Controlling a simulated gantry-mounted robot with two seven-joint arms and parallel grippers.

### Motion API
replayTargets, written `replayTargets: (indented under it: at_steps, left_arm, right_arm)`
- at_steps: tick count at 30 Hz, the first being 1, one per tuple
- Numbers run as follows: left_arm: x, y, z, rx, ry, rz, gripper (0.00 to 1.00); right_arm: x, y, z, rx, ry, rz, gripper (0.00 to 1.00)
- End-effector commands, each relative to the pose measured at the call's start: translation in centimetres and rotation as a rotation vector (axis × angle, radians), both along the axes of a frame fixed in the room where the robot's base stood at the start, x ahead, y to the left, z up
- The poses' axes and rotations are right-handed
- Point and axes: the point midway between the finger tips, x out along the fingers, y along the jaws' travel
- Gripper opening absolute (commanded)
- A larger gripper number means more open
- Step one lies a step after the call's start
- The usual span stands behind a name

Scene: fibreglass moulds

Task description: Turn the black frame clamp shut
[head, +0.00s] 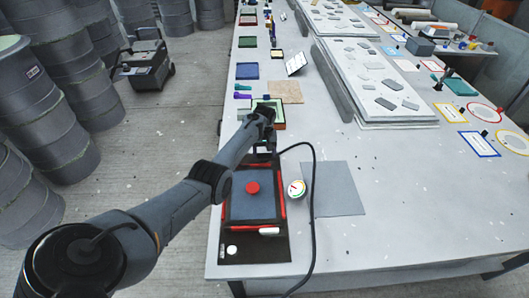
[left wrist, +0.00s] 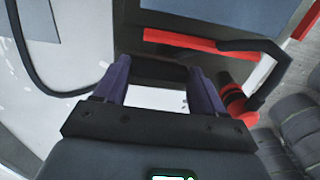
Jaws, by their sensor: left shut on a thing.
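My left gripper (head: 266,142) is at the far end of the mould with the red frame (head: 224,195). In the left wrist view its two purple fingers (left wrist: 160,84) stand on either side of a dark bar (left wrist: 160,71), and it is shut on this bar. The bar looks like the handle of the black frame clamp; the arm hides most of the clamp in the head view. The red frame edge (left wrist: 185,40) shows just beyond the fingers. A blue panel with a red disc (head: 252,188) lies inside the frame. My right gripper is not in view.
A round gauge (head: 297,188) and a black hose (head: 313,165) lie right of the mould. A red and black cylinder (left wrist: 234,103) is close to the right finger. A grey sheet (head: 338,190) lies flat on the table. Stacked panels (head: 375,85) stand farther back.

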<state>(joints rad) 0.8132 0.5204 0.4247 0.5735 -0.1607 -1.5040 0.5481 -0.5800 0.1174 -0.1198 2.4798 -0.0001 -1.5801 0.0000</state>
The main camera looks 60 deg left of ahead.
Motion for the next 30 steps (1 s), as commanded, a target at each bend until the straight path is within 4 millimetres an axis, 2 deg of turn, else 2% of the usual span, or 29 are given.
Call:
replayTargets:
  at_steps: [11, 30]
  left_arm:
    - [-0.1, -0.1, 0.3, -0.001, 0.000, -0.176, 0.40]
    - [-0.4, -0.2, 0.1, 0.000, 0.001, -0.776, 0.40]
  right_arm:
    - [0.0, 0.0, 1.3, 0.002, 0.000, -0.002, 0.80]
    - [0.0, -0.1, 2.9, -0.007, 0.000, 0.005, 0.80]
